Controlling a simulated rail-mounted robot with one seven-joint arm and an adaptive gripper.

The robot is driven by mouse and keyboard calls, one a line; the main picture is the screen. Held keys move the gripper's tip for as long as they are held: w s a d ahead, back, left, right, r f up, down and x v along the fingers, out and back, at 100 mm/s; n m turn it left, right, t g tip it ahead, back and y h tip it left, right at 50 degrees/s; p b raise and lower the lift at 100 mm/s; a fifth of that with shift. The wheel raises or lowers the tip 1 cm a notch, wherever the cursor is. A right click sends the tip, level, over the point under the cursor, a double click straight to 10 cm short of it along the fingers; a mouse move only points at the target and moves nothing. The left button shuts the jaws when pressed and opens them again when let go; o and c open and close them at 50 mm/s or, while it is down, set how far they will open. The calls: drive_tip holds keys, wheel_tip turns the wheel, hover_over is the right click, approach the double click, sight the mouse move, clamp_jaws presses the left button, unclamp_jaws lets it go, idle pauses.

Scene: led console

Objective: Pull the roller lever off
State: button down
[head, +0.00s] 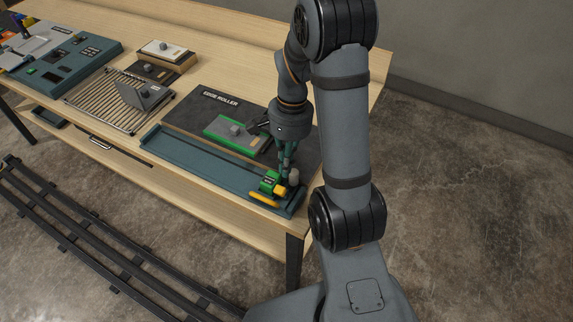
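The roller unit (269,183), green with yellow parts, sits at the right end of a long teal tray (200,162) along the table's front edge. A yellow bar-shaped part (264,199) sticks out at its front left. I cannot tell for sure which part is the lever. My gripper (286,180) points down right at the unit, beside its yellow end and a small pale knob (294,176). The fingertips are small and overlap the unit, so I cannot tell whether they touch it or are open or shut.
A dark board (190,112) with a label ending in "ROLLER" lies behind the tray and bears a green-edged grey plate (236,131) with a knob. Further left are a slatted rack (95,100), a knobbed box (165,52) and a teal console (70,62). Rails (100,245) run along the floor.

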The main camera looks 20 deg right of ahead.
drive_tip(key=shift+r, duration=0.2)
wheel_tip(320, 180, up, 9)
drive_tip(key=s+a, duration=0.2)
idle(0.8)
idle(0.3)
